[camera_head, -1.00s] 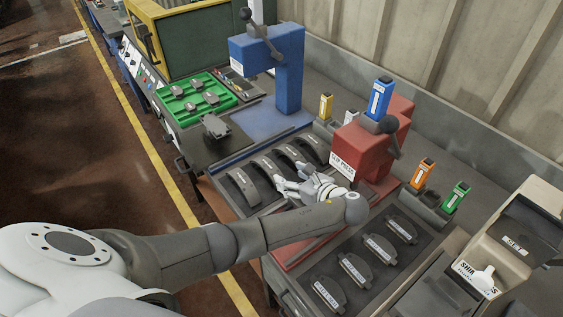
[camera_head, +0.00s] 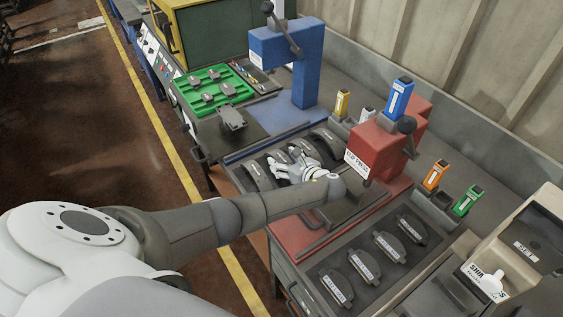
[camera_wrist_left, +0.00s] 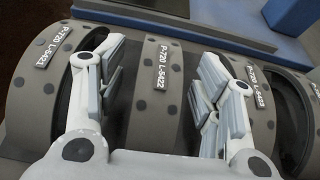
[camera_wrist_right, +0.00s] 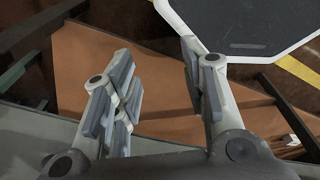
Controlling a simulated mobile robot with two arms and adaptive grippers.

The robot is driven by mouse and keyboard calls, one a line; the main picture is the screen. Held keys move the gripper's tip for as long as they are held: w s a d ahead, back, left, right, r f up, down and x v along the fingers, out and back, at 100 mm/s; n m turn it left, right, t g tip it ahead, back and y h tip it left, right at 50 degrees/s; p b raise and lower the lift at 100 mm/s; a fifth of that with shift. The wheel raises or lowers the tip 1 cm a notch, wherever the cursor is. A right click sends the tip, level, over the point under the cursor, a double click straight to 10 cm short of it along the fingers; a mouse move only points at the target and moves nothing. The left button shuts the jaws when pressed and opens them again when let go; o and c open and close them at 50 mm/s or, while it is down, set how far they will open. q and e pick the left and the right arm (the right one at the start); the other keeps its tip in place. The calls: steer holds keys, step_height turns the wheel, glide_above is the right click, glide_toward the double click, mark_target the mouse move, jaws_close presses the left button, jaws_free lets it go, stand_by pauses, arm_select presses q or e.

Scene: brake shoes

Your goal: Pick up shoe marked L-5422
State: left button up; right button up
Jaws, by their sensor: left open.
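The shoe marked L-5422 (camera_wrist_left: 158,95) is a dark curved brake shoe with a white label, in the middle of the left wrist view. My left gripper (camera_wrist_left: 158,88) is open, with one finger on each side of this shoe. I cannot tell whether the fingers touch it. In the head view my left gripper (camera_head: 288,163) is over the shoe row and hides part of it. Shoe L-5421 (camera_wrist_left: 42,75) stands to the left and shoe L-5423 (camera_wrist_left: 262,105) to the right. My right gripper (camera_wrist_right: 158,95) is open and empty in the right wrist view.
A red press (camera_head: 385,150) stands right of the shoe row and a blue press (camera_head: 305,75) behind it. A green tray (camera_head: 214,88) lies at the back left. Several labelled shoes (camera_head: 359,264) lie in the front tray.

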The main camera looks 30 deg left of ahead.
arm_select(q)
steer(key=shift+d, duration=0.1)
steer(key=c, duration=1.3)
steer(key=shift+r, duration=0.1)
jaws_close()
steer(key=shift+r, duration=0.1)
